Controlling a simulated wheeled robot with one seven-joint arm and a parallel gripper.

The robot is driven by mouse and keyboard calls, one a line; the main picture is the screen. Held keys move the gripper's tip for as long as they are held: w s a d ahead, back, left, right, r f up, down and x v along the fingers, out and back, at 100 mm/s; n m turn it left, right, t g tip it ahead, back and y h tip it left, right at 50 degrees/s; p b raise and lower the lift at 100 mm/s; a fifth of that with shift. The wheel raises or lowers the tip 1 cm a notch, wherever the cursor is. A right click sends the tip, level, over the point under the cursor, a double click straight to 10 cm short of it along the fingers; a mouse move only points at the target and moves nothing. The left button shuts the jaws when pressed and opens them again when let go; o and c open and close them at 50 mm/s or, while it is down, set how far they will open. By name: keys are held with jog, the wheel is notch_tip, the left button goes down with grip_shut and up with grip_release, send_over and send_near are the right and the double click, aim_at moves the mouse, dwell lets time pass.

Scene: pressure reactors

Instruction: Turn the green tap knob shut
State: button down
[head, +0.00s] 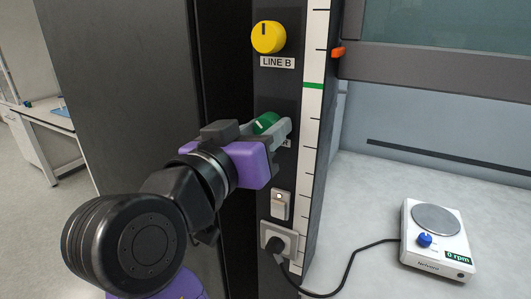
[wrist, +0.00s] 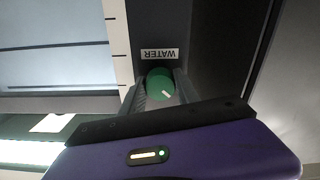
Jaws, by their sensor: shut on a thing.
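The green tap knob (head: 265,123) sits on the dark vertical panel, below the yellow knob. In the wrist view the green knob (wrist: 160,84) lies between my two fingers, with a white pointer mark that is slanted in that view. A label reading WATER (wrist: 160,55) is beside it and appears upside down there. My gripper (head: 277,126) is shut on the green knob, one finger on each side. In the head view the gripper hides part of the knob and most of its label.
A yellow knob (head: 268,37) labelled LINE B is above. A lit switch (head: 281,204) and a plugged-in socket (head: 278,243) are below my gripper. A white scale strip (head: 313,120) runs beside the panel. A stirrer plate (head: 437,240) reading 0 rpm stands on the right bench.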

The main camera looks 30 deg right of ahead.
jog(key=m+b, duration=0.3)
jog(key=b, duration=0.1)
jog(key=m+b, duration=0.2)
jog(key=shift+f+m+b, duration=0.3)
jog(key=shift+b, duration=0.05)
jog(key=m+b, duration=0.3)
jog(key=shift+r, duration=0.25)
jog(key=shift+m+b, duration=0.3)
jog(key=shift+m, duration=0.1)
jog(key=c, duration=0.9)
grip_release()
jog(key=shift+a, duration=0.15)
jog(key=v, duration=0.7)
jog(key=shift+s+a, duration=0.25)
